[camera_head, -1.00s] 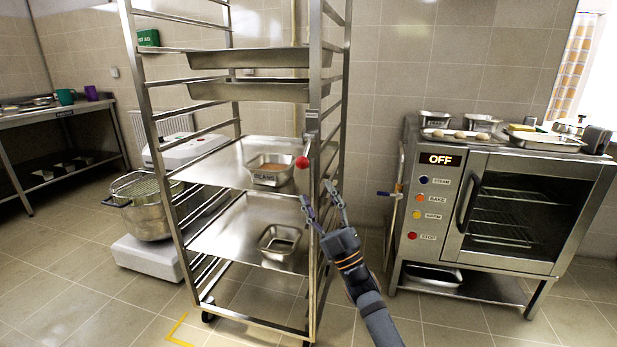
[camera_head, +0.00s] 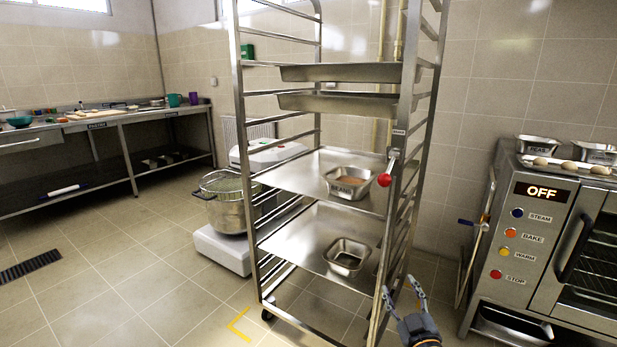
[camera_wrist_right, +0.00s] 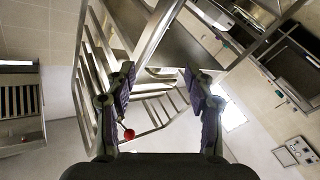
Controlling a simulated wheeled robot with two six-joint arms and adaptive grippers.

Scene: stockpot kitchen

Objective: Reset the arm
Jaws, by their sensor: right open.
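My right gripper (camera_head: 403,299) is low in the head view, beside the right front post of the rack. Its two fingers are spread apart and hold nothing. The right wrist view shows the same open fingers (camera_wrist_right: 158,95) with the rack's rails and a red knob (camera_wrist_right: 129,134) beyond them. In the head view the tall metal rack (camera_head: 247,150) stands in the middle, and its red knob (camera_head: 384,180) is on the right front post, above the gripper. My left gripper is not in view.
The oven (camera_head: 520,235) with its OFF display stands to the right. A labelled pan (camera_head: 349,194) and an empty pan (camera_head: 333,262) sit on the rack's trays. A stockpot (camera_head: 226,214) stands on a white base left of the rack.

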